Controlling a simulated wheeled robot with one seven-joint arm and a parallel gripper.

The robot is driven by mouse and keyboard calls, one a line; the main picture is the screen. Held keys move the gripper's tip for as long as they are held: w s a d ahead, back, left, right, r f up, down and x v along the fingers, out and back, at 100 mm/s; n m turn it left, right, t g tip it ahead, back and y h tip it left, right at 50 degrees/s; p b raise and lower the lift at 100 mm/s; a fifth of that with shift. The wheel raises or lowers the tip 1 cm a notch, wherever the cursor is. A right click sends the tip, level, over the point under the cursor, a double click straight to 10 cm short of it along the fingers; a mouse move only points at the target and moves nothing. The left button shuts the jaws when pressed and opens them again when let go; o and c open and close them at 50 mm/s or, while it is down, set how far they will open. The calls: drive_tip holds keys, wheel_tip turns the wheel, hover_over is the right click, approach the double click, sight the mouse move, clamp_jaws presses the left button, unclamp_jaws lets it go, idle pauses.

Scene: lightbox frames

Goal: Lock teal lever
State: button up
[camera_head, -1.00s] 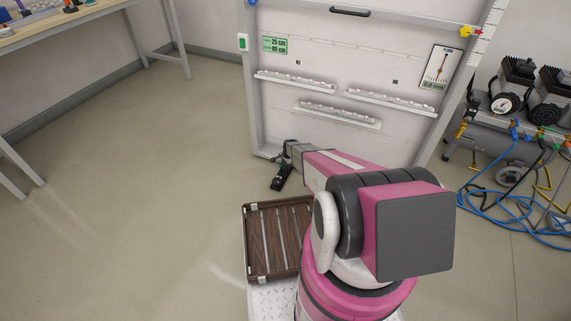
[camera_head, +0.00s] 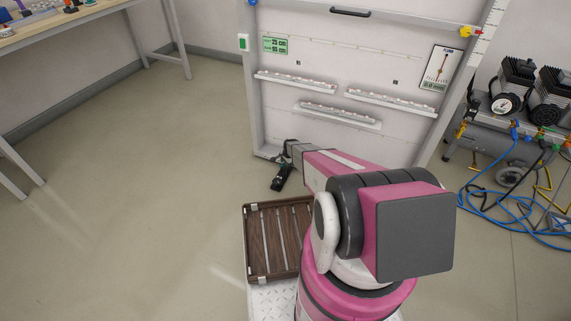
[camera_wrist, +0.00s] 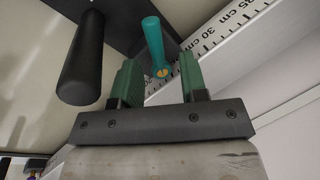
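The teal lever (camera_wrist: 153,38) is a round bar in the wrist view, with a small yellow-orange spot at its near end. That end shows between the tips of my gripper (camera_wrist: 158,72), whose two green fingers are apart. A gap shows on either side of the lever, and I cannot tell how deep it sits between the fingers. In the head view my gripper (camera_head: 283,178) is a small dark shape low by the left foot of the frame panel (camera_head: 330,70). I cannot make out the teal lever there.
A black round handle (camera_wrist: 82,60) is left of the fingers in the wrist view. A white ruler (camera_wrist: 225,35) lies to the right. A wooden case (camera_head: 262,240) lies in front of the panel. An air compressor (camera_head: 515,130) with blue hoses stands right. The floor at left is clear.

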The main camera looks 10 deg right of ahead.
drive_tip(key=v, duration=1)
drive_tip(key=shift+s, duration=0.1)
